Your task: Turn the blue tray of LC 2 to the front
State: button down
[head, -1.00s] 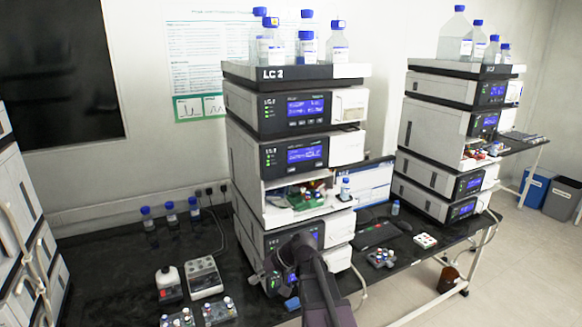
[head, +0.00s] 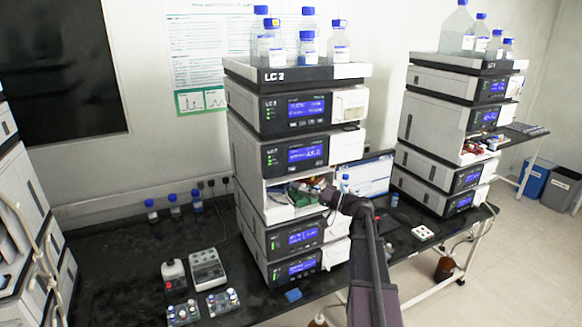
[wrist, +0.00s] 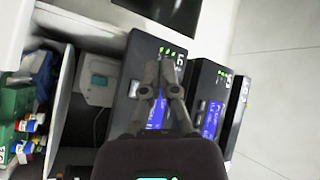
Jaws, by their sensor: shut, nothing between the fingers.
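The LC 2 stack (head: 285,74) stands in the middle of the head view, with an open bay in its middle. A green tray (head: 300,197) holding small coloured-capped vials shows in the bay; the wrist view also shows this green tray (wrist: 14,108) at the left edge. A blue piece (wrist: 44,74), perhaps the blue tray, lies beside it in the wrist view, partly cut off and blurred. My gripper (head: 324,191) is at the right front of the bay and hides part of its contents. In the wrist view my gripper (wrist: 160,66) has its fingers together and empty.
Several blue-capped bottles (head: 307,45) stand on top of the stack. A monitor (head: 368,173) is behind my arm. Another stack (head: 452,120) stands to the right. The black bench (head: 125,260) holds vial racks and small devices at the left front.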

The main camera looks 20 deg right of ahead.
aim_at(290, 168)
jog(key=shift+d+r+t, duration=0.6)
jog(key=shift+d+r, duration=0.35)
jog(key=shift+d, duration=0.25)
jog(key=shift+w, duration=0.1)
jog(key=w, duration=0.8)
jog(key=shift+w+a, duration=0.15)
jog(key=shift+w, duration=0.15)
jog(key=shift+w, duration=0.85)
dwell(1.9)
jog(key=shift+s, duration=0.2)
dwell(0.3)
jog(key=shift+s, duration=0.65)
jog(key=shift+s, duration=0.1)
jog(key=shift+s, duration=2.4)
